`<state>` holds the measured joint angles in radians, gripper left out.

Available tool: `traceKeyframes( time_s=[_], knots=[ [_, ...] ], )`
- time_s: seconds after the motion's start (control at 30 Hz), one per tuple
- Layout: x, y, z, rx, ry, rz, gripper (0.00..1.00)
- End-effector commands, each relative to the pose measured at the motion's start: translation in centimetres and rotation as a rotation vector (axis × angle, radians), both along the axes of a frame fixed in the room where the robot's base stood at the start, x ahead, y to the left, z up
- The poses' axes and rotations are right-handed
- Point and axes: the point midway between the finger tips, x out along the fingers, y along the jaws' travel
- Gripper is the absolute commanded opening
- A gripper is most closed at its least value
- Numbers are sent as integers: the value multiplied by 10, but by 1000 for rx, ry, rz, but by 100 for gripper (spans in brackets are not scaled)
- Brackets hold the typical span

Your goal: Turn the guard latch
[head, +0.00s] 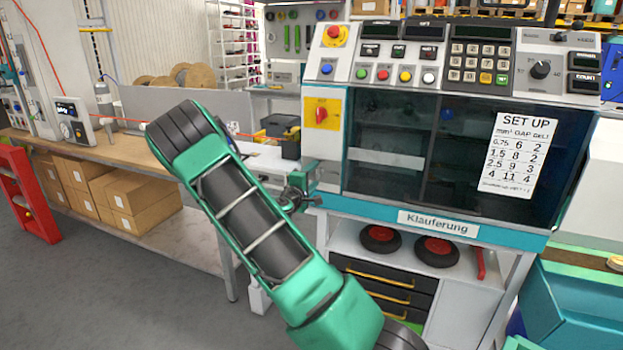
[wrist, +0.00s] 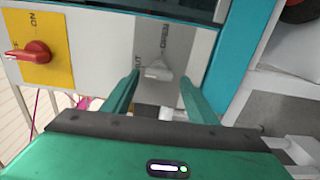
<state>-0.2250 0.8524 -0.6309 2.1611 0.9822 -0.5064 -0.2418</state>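The guard latch, a small grey-white knob (wrist: 158,70), sits on a grey plate with dark lettering on the machine's front panel in the wrist view. My gripper (wrist: 159,79) faces this panel with its two green fingers apart. The knob shows between the fingertips, one on each side; I cannot tell whether either touches it. In the head view my gripper (head: 305,188) is at the lower left corner of the machine (head: 452,196). There my gripper and arm hide the latch.
A red rotary switch on a yellow plate (head: 321,114) is above my gripper; it also shows at left in the wrist view (wrist: 32,52). The dark window (head: 400,140) is to the right. A workbench (head: 105,148) stands left, and a shelf with red-hubbed wheels (head: 437,250) is below.

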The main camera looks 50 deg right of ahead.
Motion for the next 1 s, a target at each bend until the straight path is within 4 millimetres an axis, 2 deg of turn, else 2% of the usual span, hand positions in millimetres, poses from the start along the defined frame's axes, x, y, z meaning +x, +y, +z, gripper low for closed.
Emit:
traceKeyframes(
  time_s=[0.2,0.33,0.7,0.9,1.0],
  knots=[
    [-2,-1,1,-2,0,-5,53],
    [-6,9,1,-2,1,-5,53],
    [-29,70,0,0,3,-1,53],
    [-38,92,0,0,3,-1,53],
    [-40,97,0,0,1,-2,53]
  ],
)
